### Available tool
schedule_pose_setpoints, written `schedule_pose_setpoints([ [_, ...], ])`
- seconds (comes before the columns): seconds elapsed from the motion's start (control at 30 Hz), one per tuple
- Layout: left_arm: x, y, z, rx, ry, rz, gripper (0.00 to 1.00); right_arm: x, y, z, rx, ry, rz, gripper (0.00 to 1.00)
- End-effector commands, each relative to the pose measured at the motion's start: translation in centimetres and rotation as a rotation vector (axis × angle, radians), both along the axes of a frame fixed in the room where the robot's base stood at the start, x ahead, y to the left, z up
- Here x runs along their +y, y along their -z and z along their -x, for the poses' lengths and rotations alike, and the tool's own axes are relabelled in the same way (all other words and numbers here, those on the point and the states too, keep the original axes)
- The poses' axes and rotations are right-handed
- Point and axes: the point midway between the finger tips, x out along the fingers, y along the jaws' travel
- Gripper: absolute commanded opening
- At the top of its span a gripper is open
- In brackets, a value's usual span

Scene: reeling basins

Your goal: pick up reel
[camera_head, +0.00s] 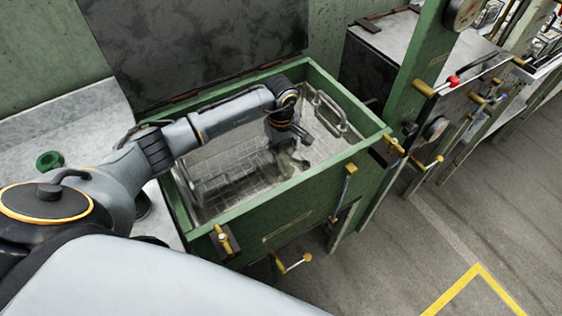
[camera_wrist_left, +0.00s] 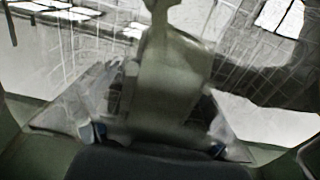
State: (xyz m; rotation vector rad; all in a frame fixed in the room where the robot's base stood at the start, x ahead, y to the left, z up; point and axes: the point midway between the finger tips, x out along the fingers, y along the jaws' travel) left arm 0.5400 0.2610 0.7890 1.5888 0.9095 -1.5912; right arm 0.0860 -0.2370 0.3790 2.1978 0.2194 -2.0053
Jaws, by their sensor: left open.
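My left gripper (camera_head: 290,158) reaches down into the green basin (camera_head: 282,205) in the head view. It is open, and its fingers are hard to make out there. In the left wrist view a pale grey-green piece with a narrow upper end (camera_wrist_left: 172,85) stands upright between the blurred finger parts. It may be part of the reel, but I cannot tell. A wire-like frame (camera_head: 228,185) lies in the basin, left of the gripper, and may be the reel. My arm hides part of the basin's inside. My right gripper is not in view.
The basin's raised rim surrounds the gripper. A metal handle-like loop (camera_head: 330,113) is at its right inner side. A dark lid (camera_head: 190,45) stands behind. A green ring (camera_head: 49,160) lies on the grey ledge at left. A green post (camera_head: 422,75) stands right. Floor is clear at lower right.

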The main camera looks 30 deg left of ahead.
Motion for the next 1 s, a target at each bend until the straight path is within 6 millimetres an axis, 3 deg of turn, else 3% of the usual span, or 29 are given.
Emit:
schedule_pose_setpoints([
  [0.17,0.02,0.00,-0.04,-0.001,0.000,0.000,0.89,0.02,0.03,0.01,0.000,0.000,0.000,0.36],
  [0.5,0.02,-0.03,-0.04,-0.001,-0.001,0.001,0.21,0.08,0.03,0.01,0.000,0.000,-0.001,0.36],
  [1.0,0.04,0.00,-0.01,0.000,-0.001,0.000,0.14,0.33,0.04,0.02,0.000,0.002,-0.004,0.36],
])
